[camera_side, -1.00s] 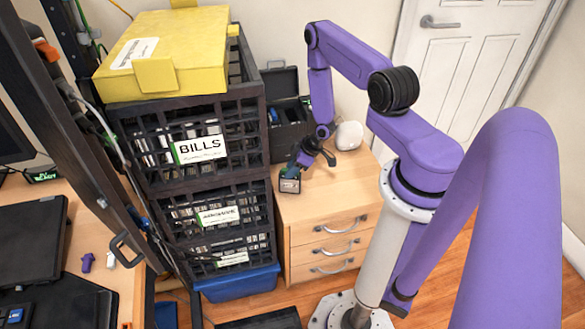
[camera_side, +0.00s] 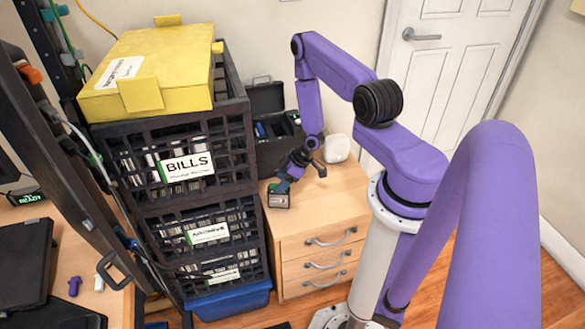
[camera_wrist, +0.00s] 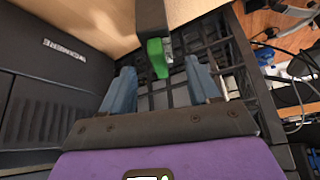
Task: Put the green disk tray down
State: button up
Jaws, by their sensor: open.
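The disk tray (camera_side: 278,198) is a small dark box with a grey front face. It appears to stand on the left part of the wooden drawer cabinet's top (camera_side: 335,197). In the wrist view its dark body (camera_wrist: 151,18) and bright green part (camera_wrist: 157,58) show at the top centre. My gripper (camera_side: 288,180) is just above and behind the tray in the side view. Its two blue-grey fingers are spread apart in the wrist view (camera_wrist: 162,82), with the green part between and slightly beyond their tips. I cannot tell whether a finger touches it.
Stacked black crates (camera_side: 140,212) stand left of the cabinet, with a yellow folder box (camera_side: 185,70) on top and a blue bin (camera_side: 235,301) below. An open black case (camera_side: 264,97) and a white rounded object (camera_side: 337,148) are behind. The cabinet top's right side is clear.

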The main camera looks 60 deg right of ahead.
jog(key=v, duration=1)
jog(key=shift+s+r, duration=0.15)
jog(key=shift+r, duration=0.15)
jog(key=s+a+r+g+h, duration=0.15)
jog(key=a+r+g, duration=0.25)
jog(key=a+r, duration=1.1)
jog(key=s+a+r+n, duration=0.4)
jog(key=s+r, duration=0.2)
jog(key=s, duration=0.1)
jog(key=s+a+r+n+g, duration=0.1)
jog(key=s+a+r+n, duration=0.3)
jog(key=s+r, duration=0.3)
jog(key=shift+s+a+r, duration=0.2)
jog(key=shift+s+a, duration=0.35)
jog(key=shift+s, duration=0.2)
jog(key=shift+h, duration=0.25)
